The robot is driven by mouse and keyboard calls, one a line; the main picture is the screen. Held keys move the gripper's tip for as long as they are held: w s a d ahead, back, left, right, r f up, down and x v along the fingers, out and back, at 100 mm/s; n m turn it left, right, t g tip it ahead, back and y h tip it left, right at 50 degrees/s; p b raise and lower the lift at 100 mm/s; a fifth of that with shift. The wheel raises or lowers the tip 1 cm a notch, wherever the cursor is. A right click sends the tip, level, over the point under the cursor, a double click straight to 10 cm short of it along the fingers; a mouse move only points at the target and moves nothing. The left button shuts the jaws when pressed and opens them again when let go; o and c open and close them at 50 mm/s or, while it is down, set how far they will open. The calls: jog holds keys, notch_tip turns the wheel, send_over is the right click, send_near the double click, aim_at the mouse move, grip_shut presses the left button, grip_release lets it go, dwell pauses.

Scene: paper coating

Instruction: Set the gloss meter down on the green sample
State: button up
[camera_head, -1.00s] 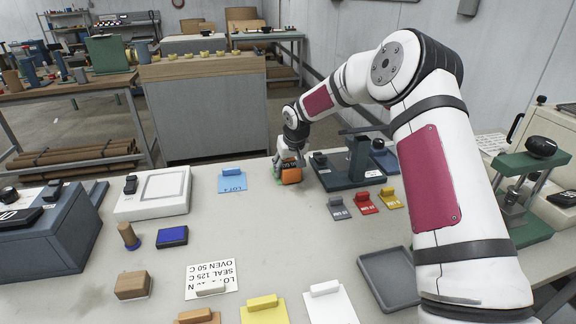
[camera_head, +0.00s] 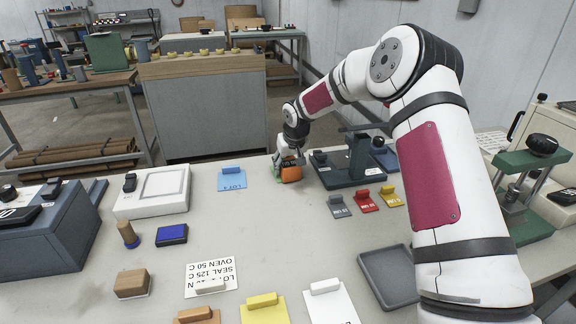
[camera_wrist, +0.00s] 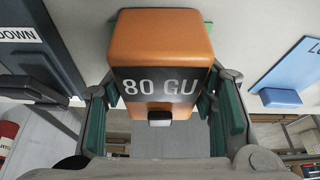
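The gloss meter (camera_wrist: 160,40) is an orange block with a dark face reading "80 GU". It fills the middle of the wrist view, and in the head view the gloss meter (camera_head: 291,174) is at the far side of the table. My gripper (camera_head: 287,160) is above it with one finger on each side. In the wrist view the green pads of my gripper (camera_wrist: 160,95) lie against its sides.
A dark blue stand (camera_head: 352,170) is close on the right. A blue sample (camera_head: 232,179) lies to the left. Grey (camera_head: 339,206), red (camera_head: 366,202) and yellow (camera_head: 390,196) samples lie nearer on the right. The table middle is clear.

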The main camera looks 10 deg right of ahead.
jog(key=o, duration=0.4)
